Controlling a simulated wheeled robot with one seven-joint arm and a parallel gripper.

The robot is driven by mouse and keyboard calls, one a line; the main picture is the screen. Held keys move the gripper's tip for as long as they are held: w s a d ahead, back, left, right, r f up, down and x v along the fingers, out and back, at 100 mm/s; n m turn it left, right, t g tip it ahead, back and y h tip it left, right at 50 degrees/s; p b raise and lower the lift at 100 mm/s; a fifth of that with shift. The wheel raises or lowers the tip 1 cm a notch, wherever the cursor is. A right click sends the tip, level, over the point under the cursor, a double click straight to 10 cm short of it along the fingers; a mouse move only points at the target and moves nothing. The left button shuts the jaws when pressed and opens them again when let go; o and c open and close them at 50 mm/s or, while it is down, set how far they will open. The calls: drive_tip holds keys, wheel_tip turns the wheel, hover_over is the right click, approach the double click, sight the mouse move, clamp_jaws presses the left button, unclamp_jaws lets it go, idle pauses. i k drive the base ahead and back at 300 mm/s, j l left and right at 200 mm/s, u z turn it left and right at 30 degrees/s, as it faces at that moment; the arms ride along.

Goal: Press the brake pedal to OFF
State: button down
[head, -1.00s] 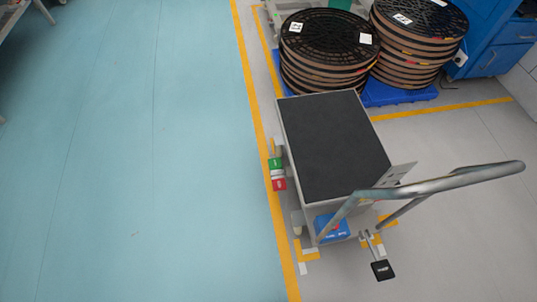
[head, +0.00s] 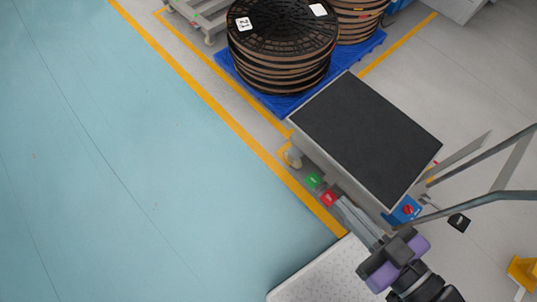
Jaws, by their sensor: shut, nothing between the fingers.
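The cart (head: 366,135) has a dark flat top and a metal push handle. Two small pedals stick out low on its left side: a green one (head: 313,180) and a red one (head: 328,198). Their lettering is too small to read. My gripper (head: 341,203) is shut and empty, pointing up and left, its tips just beside the red pedal. I cannot tell whether they touch it. A black pedal (head: 459,222) sticks out at the handle end, apart from my gripper.
A blue box with a red knob (head: 407,210) is on the cart's handle end. Reels (head: 283,42) are stacked on a blue pallet (head: 291,102) behind the cart. A yellow floor line (head: 205,99) runs along the left, with clear teal floor (head: 110,190) beyond it.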

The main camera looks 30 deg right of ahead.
sight(320, 189)
drive_tip(key=i+j+u, duration=0.15)
drive_tip(key=i+j, duration=0.5)
drive_tip(key=i, duration=0.1)
